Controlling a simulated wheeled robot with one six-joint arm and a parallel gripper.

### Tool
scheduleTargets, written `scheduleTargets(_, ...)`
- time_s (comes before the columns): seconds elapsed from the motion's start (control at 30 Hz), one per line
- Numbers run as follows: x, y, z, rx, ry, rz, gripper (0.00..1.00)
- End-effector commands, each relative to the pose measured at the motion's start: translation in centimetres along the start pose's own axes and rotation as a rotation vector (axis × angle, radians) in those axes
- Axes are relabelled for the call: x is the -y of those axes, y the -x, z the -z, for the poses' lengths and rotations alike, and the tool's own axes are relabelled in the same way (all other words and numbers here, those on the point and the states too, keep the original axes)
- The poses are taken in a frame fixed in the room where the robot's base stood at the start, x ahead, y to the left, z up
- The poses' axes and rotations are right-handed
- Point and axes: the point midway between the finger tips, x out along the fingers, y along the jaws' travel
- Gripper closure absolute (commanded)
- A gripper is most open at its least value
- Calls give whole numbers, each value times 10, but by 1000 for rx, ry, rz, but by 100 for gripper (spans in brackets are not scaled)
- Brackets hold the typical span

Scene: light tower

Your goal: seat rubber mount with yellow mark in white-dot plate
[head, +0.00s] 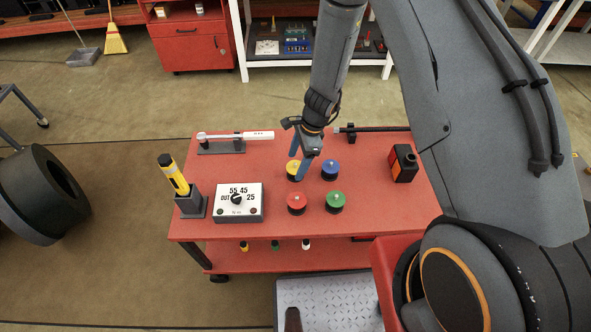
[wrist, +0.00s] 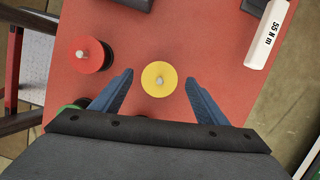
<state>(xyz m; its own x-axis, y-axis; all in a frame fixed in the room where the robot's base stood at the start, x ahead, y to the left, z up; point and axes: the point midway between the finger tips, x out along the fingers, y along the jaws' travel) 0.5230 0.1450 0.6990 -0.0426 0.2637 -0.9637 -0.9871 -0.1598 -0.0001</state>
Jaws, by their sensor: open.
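The rubber mount with the yellow mark (head: 293,167) stands upright on the red cart top, a dark disc with a yellow top and a small metal stud. In the wrist view, the yellow mount (wrist: 154,86) lies between and slightly below the open blue fingertips of my gripper (wrist: 159,77). In the head view, my gripper (head: 298,162) is over this mount, partly covering it. The fingers are empty; a gap shows on both sides of the yellow top. I cannot make out a white-dot plate in either view.
Blue (head: 331,169), red (head: 297,203) and green (head: 335,201) mounts stand close by. The cart (head: 380,225) also carries a dial box (head: 250,211), a yellow-handled tool in a holder (head: 173,176), a torque wrench (head: 258,135) and an orange-black block (head: 403,165). Several small marked pieces sit on its lower shelf.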

Motion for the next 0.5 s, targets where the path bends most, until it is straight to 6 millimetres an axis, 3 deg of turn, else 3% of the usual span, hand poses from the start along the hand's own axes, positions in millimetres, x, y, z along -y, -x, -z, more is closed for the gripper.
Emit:
scheduleTargets(0.2,-1,-18,-1,1,2,-2,32)
scheduleTargets(0.47,0,-20,-1,0,2,-1,32)
scheduleTargets(0.5,0,-20,-1,0,2,-1,38)
